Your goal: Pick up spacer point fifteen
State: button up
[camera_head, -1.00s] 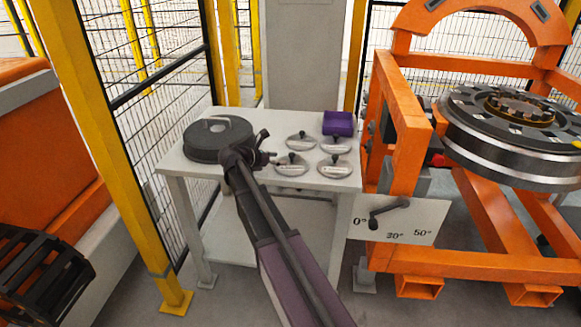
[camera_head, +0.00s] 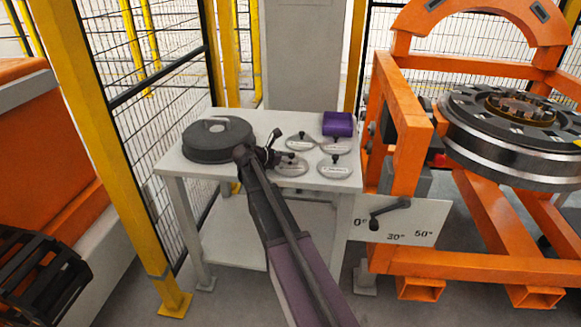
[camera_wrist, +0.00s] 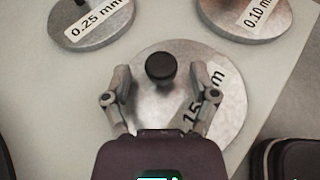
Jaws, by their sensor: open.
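Spacer point fifteen (camera_wrist: 160,110) is a flat grey metal disc with a black knob (camera_wrist: 160,67) and a label partly hidden, reading "15 m". My gripper (camera_wrist: 160,80) is open, with one finger on each side of the knob and gaps to it. Whether the fingers are down at knob height is hard to tell. In the head view, my gripper (camera_head: 282,157) is over the front left disc (camera_head: 293,169) on the white table, covering part of it.
The 0.25 mm disc (camera_wrist: 90,22) and the 0.10 mm disc (camera_wrist: 246,14) lie close by. A purple box (camera_head: 338,124) stands at the table's back right. A dark grey round part (camera_head: 217,140) sits at the left. The orange gantry frame (camera_head: 400,150) stands right of the table.

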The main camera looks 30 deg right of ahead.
dwell(0.3)
grip_shut()
jog(key=shift+r, duration=0.15)
dwell(0.3)
notch_tip(320, 180, up, 3)
jog(key=p, duration=0.3)
jog(key=shift+r+p, duration=0.2)
jog(key=shift+p, duration=0.15)
jog(key=s+a, duration=0.1)
jog(key=s, duration=0.7)
jog(key=s+a+r+p, duration=0.1)
jog(key=s+a, duration=0.1)
jog(key=s, duration=0.5)
jog(key=shift+s+a+r, duration=0.15)
jog(key=shift+s+a, duration=0.15)
jog(key=shift+s, duration=0.05)
